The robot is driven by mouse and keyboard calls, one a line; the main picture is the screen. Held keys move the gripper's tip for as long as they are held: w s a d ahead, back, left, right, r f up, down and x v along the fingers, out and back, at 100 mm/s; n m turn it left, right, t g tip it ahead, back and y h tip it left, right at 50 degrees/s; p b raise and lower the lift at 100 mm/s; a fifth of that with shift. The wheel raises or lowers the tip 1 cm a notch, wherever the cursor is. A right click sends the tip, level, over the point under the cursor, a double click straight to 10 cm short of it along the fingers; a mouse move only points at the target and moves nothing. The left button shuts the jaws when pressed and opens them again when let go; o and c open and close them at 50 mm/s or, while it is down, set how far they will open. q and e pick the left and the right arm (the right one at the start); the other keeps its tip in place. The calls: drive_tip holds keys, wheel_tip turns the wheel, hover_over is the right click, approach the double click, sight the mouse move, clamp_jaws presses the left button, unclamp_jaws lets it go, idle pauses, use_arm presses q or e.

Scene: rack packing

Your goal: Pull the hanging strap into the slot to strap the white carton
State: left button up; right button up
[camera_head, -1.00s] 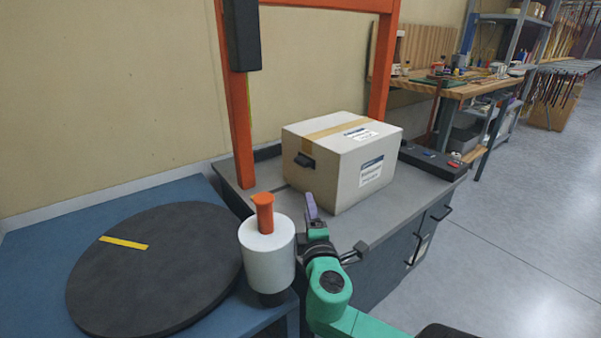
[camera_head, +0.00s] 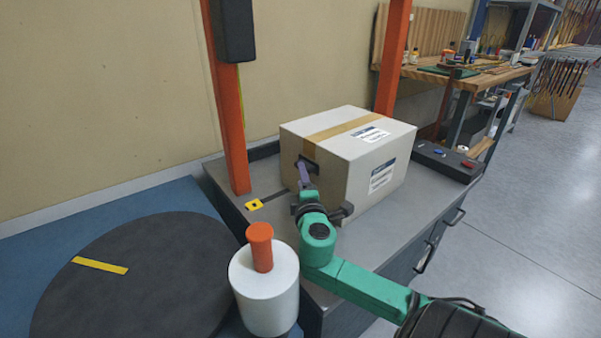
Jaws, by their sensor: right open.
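The white carton (camera_head: 335,168), closed with brown tape and labelled, stands on the grey strapping table (camera_head: 385,228) under the orange arch (camera_head: 228,130). A thin yellow strip, apparently the hanging strap (camera_head: 241,110), runs down beside the arch's left post. A yellow piece with a dark centre (camera_head: 254,204) lies on the table at that post's foot, by a dark line that may be the slot. My right gripper (camera_head: 325,192) is open and empty, close to the carton's near left side. One finger overlaps the carton's dark handle hole; contact cannot be told. My left gripper is out of view.
A white roll with an orange handle (camera_head: 265,285) stands in front of the table. A black round turntable (camera_head: 140,285) with a yellow mark lies at left. A dark box with buttons (camera_head: 445,162) sits at the table's right end. A workbench stands behind.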

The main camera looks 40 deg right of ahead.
drive_tip(key=x, duration=0.5)
clamp_jaws()
drive_tip(key=shift+f, duration=0.1)
idle(1.1)
unclamp_jaws()
drive_tip(key=shift+s, duration=0.1)
